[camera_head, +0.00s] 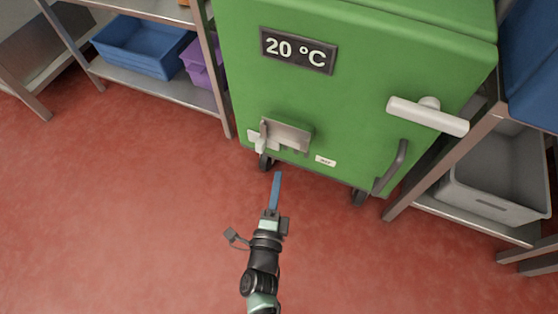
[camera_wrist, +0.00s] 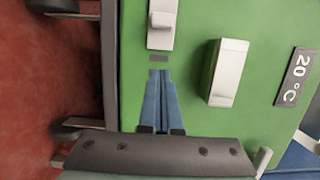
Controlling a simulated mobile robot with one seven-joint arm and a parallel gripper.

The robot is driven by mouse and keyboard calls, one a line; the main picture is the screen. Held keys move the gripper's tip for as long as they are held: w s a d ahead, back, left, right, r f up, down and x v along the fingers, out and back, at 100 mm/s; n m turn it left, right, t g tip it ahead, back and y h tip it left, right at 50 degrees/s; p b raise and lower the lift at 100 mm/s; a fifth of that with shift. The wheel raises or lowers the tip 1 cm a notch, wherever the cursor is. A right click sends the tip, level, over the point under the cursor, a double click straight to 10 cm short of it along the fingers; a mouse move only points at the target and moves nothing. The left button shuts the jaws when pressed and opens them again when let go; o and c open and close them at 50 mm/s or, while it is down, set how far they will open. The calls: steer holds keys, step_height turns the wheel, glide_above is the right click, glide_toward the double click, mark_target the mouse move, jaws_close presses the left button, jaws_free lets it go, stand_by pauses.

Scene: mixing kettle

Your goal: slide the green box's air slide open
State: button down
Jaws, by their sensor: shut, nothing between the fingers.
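The green box (camera_head: 350,70) stands ahead, with a "20 °C" sign on its front. Low on its front, at the left, is a pale plate with a raised tab, which looks like the air slide (camera_head: 257,141). In the wrist view the pale slide (camera_wrist: 161,25) is at the top, with a dark slot just below it. My gripper (camera_head: 278,174) is shut and empty, its blue fingers pointing at the lower front of the box. In the wrist view the fingertips (camera_wrist: 158,74) lie just below the dark slot, short of the slide. I cannot tell whether they touch the box.
A metal hood (camera_head: 288,134) juts out beside the slide. A small white label (camera_head: 325,160), a dark handle (camera_head: 392,168) and a white lever handle (camera_head: 428,115) are further right. Metal shelves with bins flank the box. The red floor (camera_head: 130,220) before it is clear.

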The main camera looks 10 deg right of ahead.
steer(key=shift+p+v, duration=0.5)
steer(key=shift+v, duration=1.65)
